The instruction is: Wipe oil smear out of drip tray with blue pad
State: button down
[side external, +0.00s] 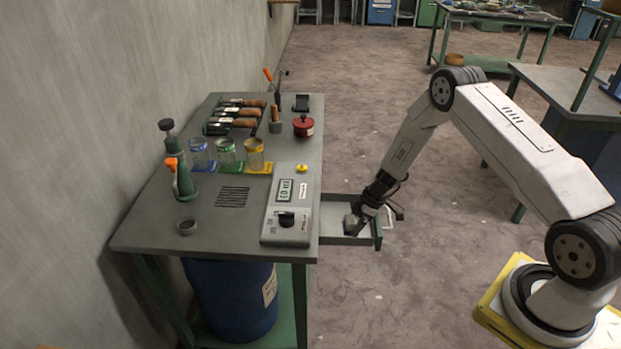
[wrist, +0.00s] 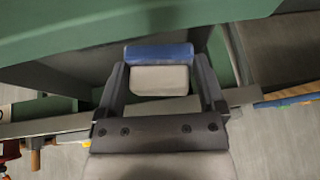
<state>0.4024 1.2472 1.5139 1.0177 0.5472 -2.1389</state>
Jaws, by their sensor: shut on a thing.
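My gripper (side external: 361,213) is low over the drip tray (side external: 378,236), a shallow green-edged tray sticking out from the right side of the workbench. In the wrist view my gripper (wrist: 159,76) is shut on the blue pad (wrist: 158,51), which has a light grey block (wrist: 159,80) as its back. The pad also shows small and dark at my fingertips in the side view (side external: 350,222). I cannot tell whether it touches the tray floor. No oil smear can be made out; my gripper and the pad cover part of the tray.
The workbench (side external: 235,230) edge lies just left of my gripper. On it stand a grey control box (side external: 288,222), several glass jars (side external: 227,151), a green bottle jack (side external: 181,165) and a red pot (side external: 303,125). A blue barrel (side external: 232,300) stands underneath. The floor right of the tray is clear.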

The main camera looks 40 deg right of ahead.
jog(key=d, duration=0.1)
jog(key=d+h, duration=0.1)
jog(key=w+d, duration=0.1)
jog(key=shift+f+h, duration=0.3)
jog(key=shift+f, duration=0.05)
jog(key=shift+w+d+r, duration=0.15)
jog(key=shift+w+d, duration=0.9)
jog(key=shift+w, duration=0.3)
jog(key=shift+w+d, duration=0.1)
jog(key=shift+w+d+r, duration=0.1)
jog(key=shift+w+d, duration=1.05)
jog(key=shift+w, duration=0.05)
jog(key=shift+r, duration=0.1)
jog(key=shift+s+a+r, duration=0.1)
jog(key=shift+s+a, duration=1.2)
jog(key=shift+s+a, duration=0.1)
jog(key=shift+s+a+r, duration=0.1)
jog(key=shift+s+a, duration=1.1)
jog(key=shift+s, duration=0.05)
